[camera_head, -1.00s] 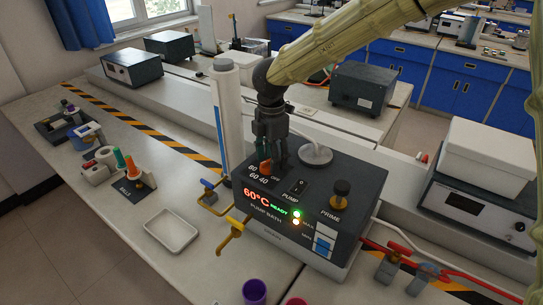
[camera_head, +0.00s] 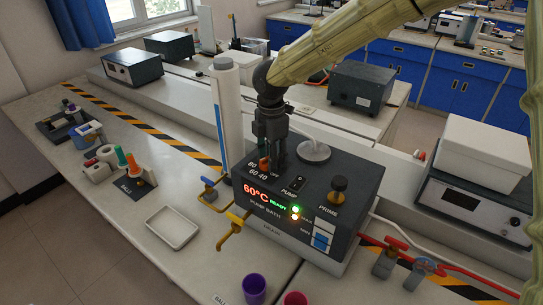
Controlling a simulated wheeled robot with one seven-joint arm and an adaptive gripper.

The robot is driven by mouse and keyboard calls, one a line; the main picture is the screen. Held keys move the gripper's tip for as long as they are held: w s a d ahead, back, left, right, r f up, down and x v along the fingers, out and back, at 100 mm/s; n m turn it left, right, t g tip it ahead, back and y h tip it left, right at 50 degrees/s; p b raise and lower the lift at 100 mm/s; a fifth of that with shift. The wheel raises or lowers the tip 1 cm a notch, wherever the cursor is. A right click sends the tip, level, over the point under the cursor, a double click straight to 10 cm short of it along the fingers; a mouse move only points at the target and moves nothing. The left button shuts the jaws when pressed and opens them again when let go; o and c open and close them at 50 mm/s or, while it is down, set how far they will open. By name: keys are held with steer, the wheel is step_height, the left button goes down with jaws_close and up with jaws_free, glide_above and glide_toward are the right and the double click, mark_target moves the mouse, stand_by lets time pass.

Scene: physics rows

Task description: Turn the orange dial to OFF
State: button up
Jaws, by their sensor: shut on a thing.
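The orange dial (camera_head: 264,164) is on the top of the dark pump bath unit (camera_head: 335,205), at its left. Marks 80, 60, 40 and OFF are printed around it. My gripper (camera_head: 270,162) points down over the dial and is shut on it, hiding most of it. Only a small orange part shows, so I cannot tell which mark the dial points to. The red display (camera_head: 255,191) reads 60°C, with READY in green beside it. Green and yellow lights are lit on the front.
A black PUMP switch (camera_head: 298,183) and a PRIME knob (camera_head: 338,188) are to the right of the dial. A tall white cylinder (camera_head: 230,115) stands close at the left of my gripper. Yellow and blue-handled taps and a white tray (camera_head: 172,227) are at the front left.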

steer(key=shift+a+r, duration=0.1)
steer(key=shift+r, duration=0.05)
steer(key=n+p, duration=0.1)
steer(key=n, duration=0.1)
steer(key=n+p, duration=0.1)
steer(key=p, duration=0.1)
steer(key=shift+w+a+r+n, duration=0.15)
steer(key=shift+a+n, duration=0.05)
steer(key=shift+n, duration=0.2)
steer(key=n+p, duration=0.1)
steer(key=n, duration=0.1)
steer(key=n+p, duration=0.1)
steer(key=p, duration=0.1)
steer(key=n+p, duration=0.1)
steer(key=n, duration=0.1)
steer(key=shift+w+a+n+p, duration=0.15)
steer(key=shift+a+n+p, duration=0.15)
steer(key=shift+c, duration=0.2)
steer(key=n+p, duration=0.1)
steer(key=n, duration=0.1)
steer(key=n+p, duration=0.2)
steer(key=shift+a, duration=0.3)
steer(key=shift+a+f+n+p, duration=0.1)
steer(key=shift+f+n+p, duration=0.05)
steer(key=shift+n+p, duration=0.85)
steer(key=shift+a+f+n+p, duration=0.1)
steer(key=shift+n+p, duration=0.45)
steer(key=shift+n, duration=0.75)
